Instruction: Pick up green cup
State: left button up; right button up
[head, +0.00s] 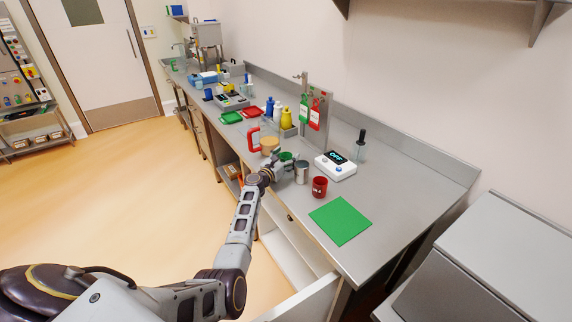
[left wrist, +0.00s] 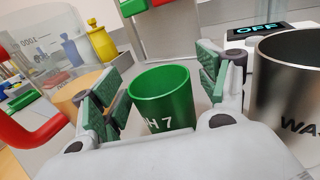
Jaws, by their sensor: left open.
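The green cup (left wrist: 163,98) stands upright in the left wrist view, with white lettering ending in "H 7" on its front. My left gripper (left wrist: 158,90) is open, with one green-padded finger on each side of the cup. Gaps show between the pads and the cup wall. In the head view the green cup (head: 286,157) shows only in part behind my left gripper (head: 280,162), at the counter's front edge. My right gripper is not in view.
A metal beaker (left wrist: 290,90) stands close on the right, also in the head view (head: 302,172). A red-handled clear jug (left wrist: 50,75) is close on the left. A red cup (head: 320,187), a scale (head: 336,166) and a green mat (head: 340,221) lie further right on the counter.

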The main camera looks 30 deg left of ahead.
pick_arm(q)
jog(key=shift+c, duration=0.3)
jog(key=shift+c, duration=1.3)
jog(key=c, duration=0.8)
jog(key=shift+r, duration=0.25)
jog(key=shift+c, duration=0.2)
jog(key=shift+r, duration=0.3)
jog(key=shift+r+p, duration=1.3)
jog(key=shift+r, duration=1.85)
jog(key=shift+r+p, duration=0.35)
jog(key=shift+r, duration=0.9)
